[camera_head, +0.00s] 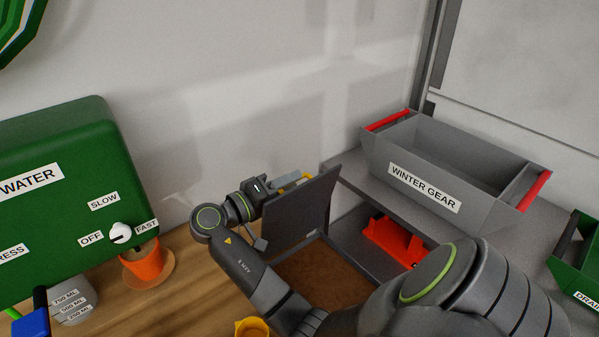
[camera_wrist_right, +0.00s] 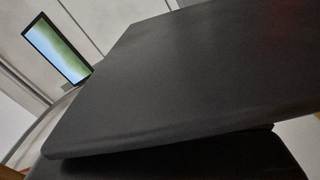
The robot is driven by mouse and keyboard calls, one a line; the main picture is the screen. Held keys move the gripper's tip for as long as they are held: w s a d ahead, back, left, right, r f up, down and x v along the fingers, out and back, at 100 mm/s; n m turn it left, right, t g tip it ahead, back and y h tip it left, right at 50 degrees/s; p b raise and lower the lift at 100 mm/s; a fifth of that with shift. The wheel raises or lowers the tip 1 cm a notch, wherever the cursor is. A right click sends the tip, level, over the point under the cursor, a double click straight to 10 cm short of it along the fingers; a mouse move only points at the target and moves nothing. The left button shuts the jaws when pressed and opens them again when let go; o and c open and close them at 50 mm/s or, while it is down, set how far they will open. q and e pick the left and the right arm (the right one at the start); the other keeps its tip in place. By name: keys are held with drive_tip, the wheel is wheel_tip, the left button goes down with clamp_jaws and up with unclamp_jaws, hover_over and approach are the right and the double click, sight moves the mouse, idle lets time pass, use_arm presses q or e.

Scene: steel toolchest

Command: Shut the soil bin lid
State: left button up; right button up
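The soil bin (camera_head: 349,258) is open, with brown soil (camera_head: 325,278) inside. Its flat dark grey lid (camera_head: 302,212) stands raised, nearly upright, at the bin's left/back side. My right gripper (camera_head: 288,185) is behind the lid's upper left part, close to it; its fingertips are mostly hidden, and I cannot tell whether they touch. In the right wrist view a large dark panel, apparently the lid (camera_wrist_right: 190,75), fills most of the picture, above a dark gripper part (camera_wrist_right: 190,160). My left gripper is not in view.
A grey WINTER GEAR crate (camera_head: 425,187) with red handles sits on a shelf at right, above an orange-red object (camera_head: 394,241). A green WATER dispenser (camera_head: 75,190), orange pot (camera_head: 143,262) and yellow cup (camera_head: 251,327) are left of the bin. My right arm crosses in front.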

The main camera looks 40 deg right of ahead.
drive_tip(key=shift+d, duration=0.15)
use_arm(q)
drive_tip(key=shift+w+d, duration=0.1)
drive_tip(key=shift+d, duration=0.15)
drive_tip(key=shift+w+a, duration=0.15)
use_arm(e)
drive_tip(key=shift+r, duration=0.1)
drive_tip(key=shift+c, duration=0.3)
clamp_jaws()
drive_tip(key=shift+s, duration=0.1)
